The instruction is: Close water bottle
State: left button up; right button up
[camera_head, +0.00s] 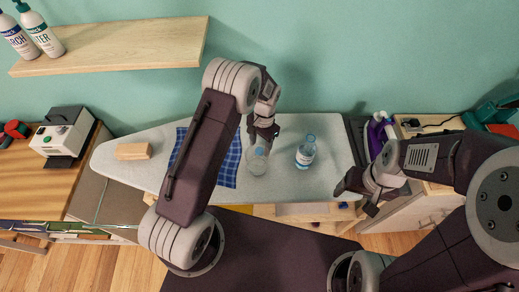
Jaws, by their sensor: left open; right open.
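A clear water bottle (305,154) with a blue-and-white label stands on the grey ironing board (330,180), right of centre. Its top looks light blue; I cannot tell whether that is a seated cap. A second clear container (257,163), with a small bluish part near its top, stands to its left. My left gripper (262,138) is open, just above and behind this container; I cannot tell whether they touch. My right gripper (355,198) is open and empty near the board's right front edge, apart from the bottle.
A blue checked cloth (229,165) lies left of the clear container, partly hidden by my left arm. A wooden block (133,151) lies at the board's left end. A shelf (120,45) with two white bottles hangs at upper left. Purple items (378,130) stand right of the board.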

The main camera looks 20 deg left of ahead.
pick_arm(q)
jog(key=shift+f, duration=0.85)
jog(key=shift+s, duration=0.1)
grip_shut()
jog(key=shift+r, duration=0.15)
notch_tip(320, 180, up, 18)
jog(key=b, duration=0.1)
